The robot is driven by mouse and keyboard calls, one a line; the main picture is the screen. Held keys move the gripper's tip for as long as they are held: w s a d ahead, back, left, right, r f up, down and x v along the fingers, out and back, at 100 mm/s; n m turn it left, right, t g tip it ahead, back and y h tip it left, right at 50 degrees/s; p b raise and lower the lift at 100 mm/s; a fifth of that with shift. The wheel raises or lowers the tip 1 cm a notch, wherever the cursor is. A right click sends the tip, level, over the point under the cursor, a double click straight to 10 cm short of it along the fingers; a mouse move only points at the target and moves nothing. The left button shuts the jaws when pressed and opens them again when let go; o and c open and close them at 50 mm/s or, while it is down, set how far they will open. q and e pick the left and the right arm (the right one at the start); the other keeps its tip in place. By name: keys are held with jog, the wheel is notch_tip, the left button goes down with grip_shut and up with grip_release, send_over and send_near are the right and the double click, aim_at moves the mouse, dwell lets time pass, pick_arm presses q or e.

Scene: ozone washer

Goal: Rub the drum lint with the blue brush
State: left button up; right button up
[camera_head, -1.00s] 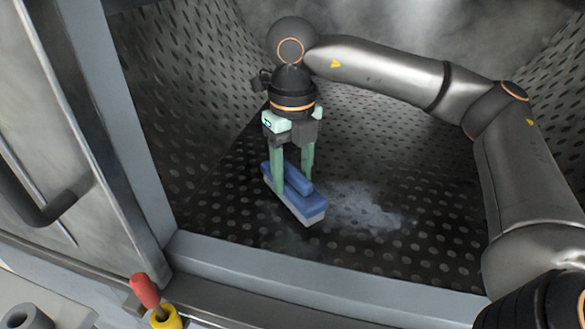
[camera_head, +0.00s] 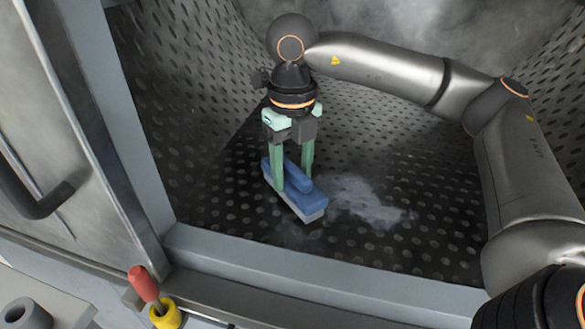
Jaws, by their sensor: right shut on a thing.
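The blue brush (camera_head: 299,196) has a blue body and handle with a pale underside. It is at the drum floor, just left of the pale lint patch (camera_head: 365,203). My right gripper (camera_head: 293,176) points down with its green fingers shut on the brush. The lint is a whitish, hazy smear on the dark perforated floor of the drum (camera_head: 420,245). I cannot tell whether the brush touches the floor. My left gripper is not in view.
The grey front frame (camera_head: 270,262) of the opening runs below the drum. A metal door with a dark handle (camera_head: 40,205) stands at the left. A red-handled tool (camera_head: 144,284) in a yellow ring sits at the lower left. Perforated walls slope up on both sides.

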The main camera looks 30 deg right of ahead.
jog(key=shift+f+b, duration=0.6)
jog(key=shift+f, duration=0.2)
